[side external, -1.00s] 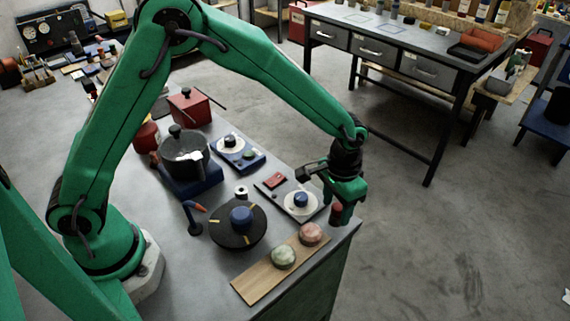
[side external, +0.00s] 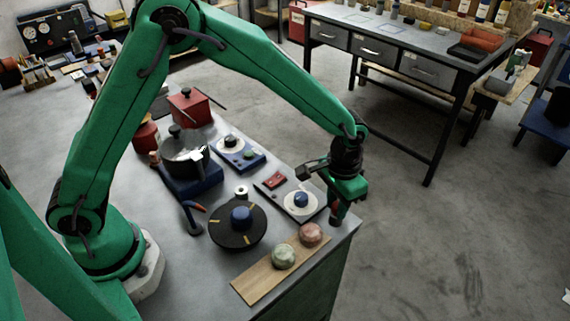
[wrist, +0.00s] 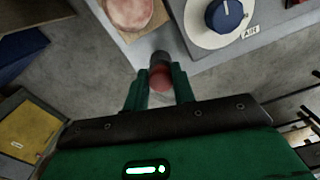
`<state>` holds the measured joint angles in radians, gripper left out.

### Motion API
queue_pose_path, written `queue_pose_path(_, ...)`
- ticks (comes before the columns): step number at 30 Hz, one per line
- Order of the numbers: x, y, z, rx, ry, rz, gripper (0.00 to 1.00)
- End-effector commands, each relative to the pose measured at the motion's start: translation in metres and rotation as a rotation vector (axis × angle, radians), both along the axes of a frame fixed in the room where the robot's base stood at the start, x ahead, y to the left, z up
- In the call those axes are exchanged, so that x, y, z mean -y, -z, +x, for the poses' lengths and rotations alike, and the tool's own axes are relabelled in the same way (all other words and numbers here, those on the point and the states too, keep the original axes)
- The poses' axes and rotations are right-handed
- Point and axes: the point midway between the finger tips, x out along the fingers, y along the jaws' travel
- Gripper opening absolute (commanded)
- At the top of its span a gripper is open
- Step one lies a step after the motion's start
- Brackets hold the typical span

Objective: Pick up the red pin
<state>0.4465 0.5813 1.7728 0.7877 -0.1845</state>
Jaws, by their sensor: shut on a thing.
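The red pin (wrist: 160,78) is a small red piece with a dark end, held between the two green fingers in the wrist view. My gripper (wrist: 158,84) is shut on it. In the side external view my gripper (side external: 340,203) points down over the bench's near right corner, with the red pin (side external: 335,210) showing small and partly hidden at its fingertips. I cannot tell whether the pin's dark lower end touches the bench top.
A grey plate with a white dial and blue knob (side external: 301,200) lies just left of my gripper. A wooden board (side external: 257,281) with two round pieces is nearer the camera. A dark turntable (side external: 238,238) and a pot (side external: 184,155) stand further left. The bench edge is close.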

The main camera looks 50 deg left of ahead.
Motion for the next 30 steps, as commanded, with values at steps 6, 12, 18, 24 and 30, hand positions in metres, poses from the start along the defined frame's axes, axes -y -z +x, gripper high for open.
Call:
queue_pose_path(6, 0.000, -0.021, 0.001, 0.004, 0.000, -0.002, 0.03)
queue_pose_path(12, 0.009, -0.046, -0.012, 0.003, 0.003, -0.002, 0.03)
queue_pose_path(18, 0.028, -0.067, -0.042, 0.003, 0.005, -0.002, 0.03)
queue_pose_path(24, 0.047, -0.087, -0.070, 0.002, 0.005, -0.001, 0.03)
queue_pose_path(30, 0.059, -0.100, -0.088, 0.002, 0.002, -0.001, 0.03)
